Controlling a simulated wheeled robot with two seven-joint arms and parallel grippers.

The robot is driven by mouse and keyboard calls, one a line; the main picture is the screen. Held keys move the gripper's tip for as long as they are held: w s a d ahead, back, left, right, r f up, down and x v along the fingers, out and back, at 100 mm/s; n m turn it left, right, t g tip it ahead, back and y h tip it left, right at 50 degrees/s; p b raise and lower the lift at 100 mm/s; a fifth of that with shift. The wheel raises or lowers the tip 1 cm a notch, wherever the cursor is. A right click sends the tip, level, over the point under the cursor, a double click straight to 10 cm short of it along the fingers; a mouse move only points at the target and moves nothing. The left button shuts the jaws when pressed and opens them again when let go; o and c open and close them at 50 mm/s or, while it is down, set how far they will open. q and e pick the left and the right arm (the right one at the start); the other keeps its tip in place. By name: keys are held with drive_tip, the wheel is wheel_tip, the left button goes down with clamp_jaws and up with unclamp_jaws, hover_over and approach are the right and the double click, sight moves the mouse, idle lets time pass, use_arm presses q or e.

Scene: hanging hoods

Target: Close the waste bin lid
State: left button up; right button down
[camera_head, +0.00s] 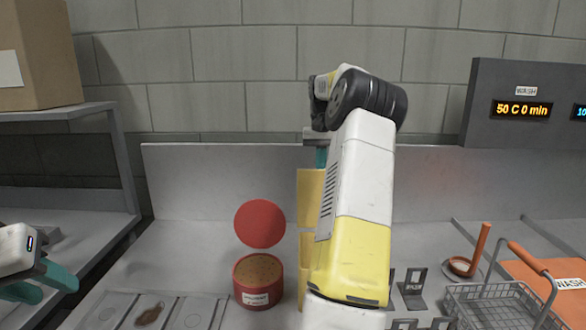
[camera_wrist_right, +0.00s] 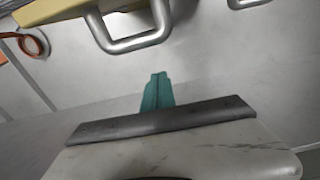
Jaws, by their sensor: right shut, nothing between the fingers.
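A round red bin (camera_head: 250,294) with a white label stands on the metal counter, filled with brown stuff. Its round red lid (camera_head: 260,224) stands up open behind the rim. My right arm reaches up to the right of it. My right gripper (camera_head: 320,157) is mostly hidden by its wrist, above a yellow panel (camera_head: 311,190). In the right wrist view its teal fingers (camera_wrist_right: 157,92) are shut and empty. My left gripper (camera_head: 42,284) is at the left edge, partly out of frame, its teal fingers apart and empty, away from the bin.
My right arm hides much of the yellow panel. A wire basket (camera_head: 498,306), an orange-handled tool (camera_head: 482,244) and an orange mat (camera_head: 560,280) are at the right. Shallow trays (camera_head: 190,314) are at the front left. A carton (camera_head: 50,60) sits on a shelf.

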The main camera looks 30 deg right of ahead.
drive_tip(key=shift+s+a+r, duration=0.25)
drive_tip(key=shift+s+a, duration=0.1)
drive_tip(key=shift+s, duration=0.2)
drive_tip(key=shift+s+a+r, duration=0.25)
drive_tip(key=shift+s+a, duration=0.05)
drive_tip(key=shift+s, duration=0.25)
drive_tip(key=shift+s+a+r, duration=0.25)
drive_tip(key=shift+s+a, duration=0.1)
drive_tip(key=shift+s, duration=0.2)
